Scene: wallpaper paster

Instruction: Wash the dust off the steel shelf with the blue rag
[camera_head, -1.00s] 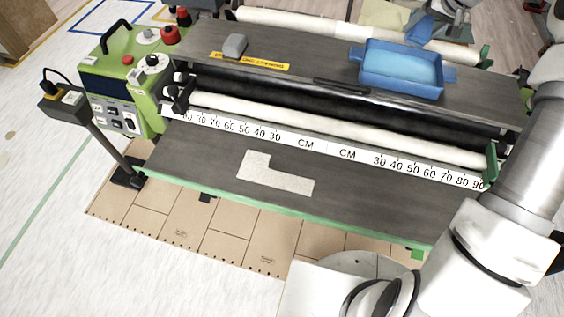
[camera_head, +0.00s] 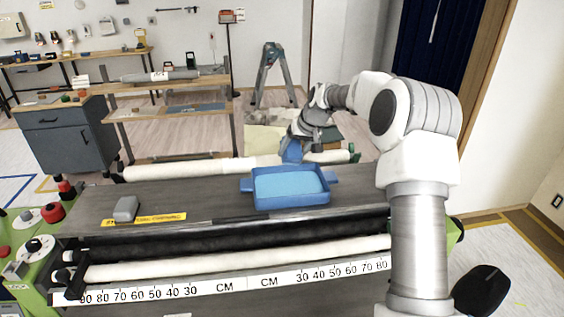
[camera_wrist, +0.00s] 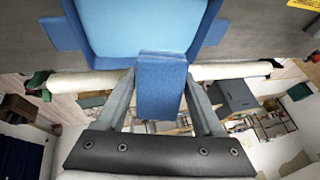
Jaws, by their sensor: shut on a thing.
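My gripper (camera_wrist: 160,72) is shut on a folded blue rag (camera_wrist: 162,92), which hangs between its two fingers. In the head view the rag (camera_head: 292,152) shows small, just behind the blue tray (camera_head: 246,186). The tray, with light blue liquid or lining inside, also shows close to the rag in the wrist view (camera_wrist: 66,32). The dark grey lower surface (camera_head: 270,303), which looks like the steel shelf, shows only as a strip at the bottom of the head view. The pale patch seen there earlier is almost wholly out of view.
A white roller (camera_head: 190,264) and a centimetre scale (camera_head: 225,285) run along the front. A green control box (camera_head: 32,250) stands at left. Workbenches stand far behind.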

